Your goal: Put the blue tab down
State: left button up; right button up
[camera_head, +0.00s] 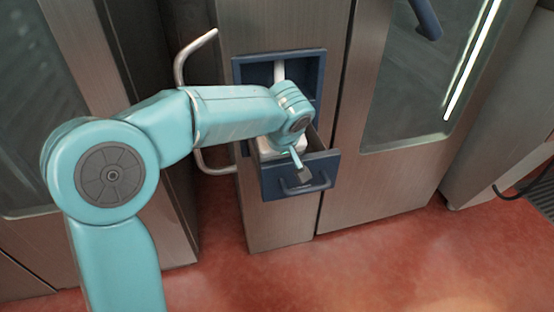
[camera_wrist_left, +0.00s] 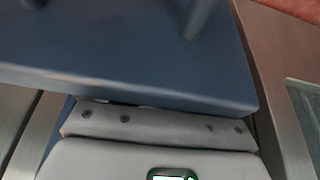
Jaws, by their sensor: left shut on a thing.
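My left gripper (camera_head: 299,163) is over the open dark blue drawer (camera_head: 282,186), close to the top of its front panel. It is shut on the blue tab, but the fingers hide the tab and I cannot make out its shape. The drawer front also shows large in the left wrist view (camera_wrist_left: 130,60), with parts of its handle at the top edge. A pale unit (camera_head: 268,148) is partly visible inside the drawer, behind my wrist. A pale grey body with dark dots and a green-lit display shows at the bottom of the left wrist view (camera_wrist_left: 110,160). My right gripper is out of view.
A dark blue recess (camera_head: 317,68) is above the drawer in the steel cabinet. A bent metal handle (camera_head: 181,62) stands out left of it. A steel door with a window (camera_head: 425,85) is to the right. The red floor (camera_head: 370,260) below is clear.

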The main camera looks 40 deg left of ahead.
pick_arm(q)
jog(key=shift+s+d+f+b, duration=0.15)
jog(key=shift+f+b, duration=0.15)
jog(key=shift+f, duration=0.25)
jog(key=o, duration=1)
jog(key=shift+f, duration=0.1)
jog(key=shift+o, duration=0.2)
jog(key=shift+r+p, duration=0.3)
jog(key=p+v, duration=0.1)
jog(key=v, duration=0.3)
jog(key=p+v, duration=0.2)
jog(key=v, duration=0.1)
jog(key=p+v, duration=0.2)
jog(key=v, duration=0.2)
jog(key=shift+w+r, duration=0.3)
jog(key=shift+r, duration=0.15)
jog(key=shift+s+r, duration=0.2)
jog(key=shift+r, duration=0.3)
jog(key=shift+s, duration=0.1)
